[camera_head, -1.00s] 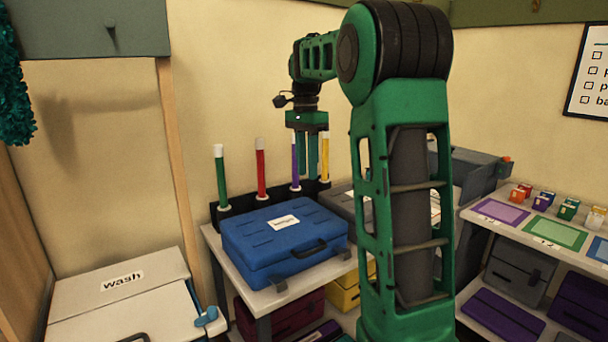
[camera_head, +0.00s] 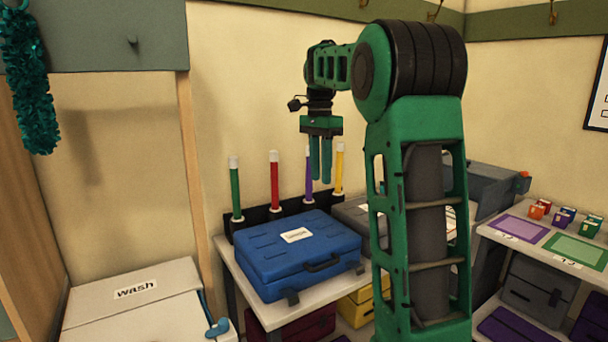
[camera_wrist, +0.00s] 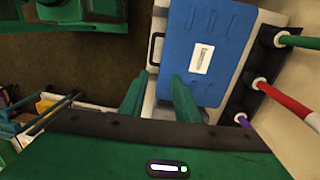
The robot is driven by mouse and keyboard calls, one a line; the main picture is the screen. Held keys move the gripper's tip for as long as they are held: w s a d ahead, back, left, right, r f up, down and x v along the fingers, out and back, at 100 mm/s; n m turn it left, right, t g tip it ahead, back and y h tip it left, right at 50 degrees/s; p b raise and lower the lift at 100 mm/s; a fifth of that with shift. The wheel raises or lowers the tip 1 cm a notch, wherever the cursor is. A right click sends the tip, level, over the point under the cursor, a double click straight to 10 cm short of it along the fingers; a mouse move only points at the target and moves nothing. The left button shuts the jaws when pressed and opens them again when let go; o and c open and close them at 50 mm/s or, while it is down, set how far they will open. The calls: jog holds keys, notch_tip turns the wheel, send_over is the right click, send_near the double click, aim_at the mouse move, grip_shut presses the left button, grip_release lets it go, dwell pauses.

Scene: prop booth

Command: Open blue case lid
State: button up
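The blue case (camera_head: 299,254) lies flat on a white table with its lid shut. It has a white label on the lid, a dark handle and grey latches on its front side. In the wrist view the blue case (camera_wrist: 205,50) shows from above beyond the fingers. My gripper (camera_head: 320,160) hangs above and behind the case's right part, fingers pointing down. In the wrist view my gripper (camera_wrist: 160,98) shows two green fingers with a gap between them and nothing held. It does not touch the case.
A black rack behind the case holds green (camera_head: 235,190), red (camera_head: 274,182), purple and yellow (camera_head: 339,168) wands. A grey case sits right of the blue one, partly hidden by my arm. A white "wash" bin (camera_head: 135,290) stands at left. Coloured mats and small boxes lie on the right shelf.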

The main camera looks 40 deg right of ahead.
jog(key=shift+s, duration=0.1)
jog(key=s+a+f+n, duration=0.2)
jog(key=s+f+n, duration=0.1)
jog(key=s, duration=0.4)
jog(key=s+a+f+n, duration=0.2)
jog(key=s+f, duration=0.2)
jog(key=s, duration=0.3)
jog(key=shift+s+a+n, duration=0.25)
jog(key=shift+a+n, duration=0.1)
jog(key=shift+n, duration=0.05)
jog(key=s+a+f+n, duration=0.2)
jog(key=s+f, duration=0.2)
jog(key=s, duration=0.1)
jog(key=s+a+f+n, duration=0.2)
jog(key=s+f, duration=0.2)
jog(key=s, duration=0.1)
jog(key=s+a+f+n, duration=0.2)
jog(key=s+f, duration=0.2)
jog(key=s, duration=0.2)
jog(key=shift+f+n+t, duration=0.1)
jog(key=shift+n+t, duration=0.2)
jog(key=shift+t, duration=0.1)
jog(key=c, duration=0.5)
jog(key=shift+f, duration=0.1)
grip_shut()
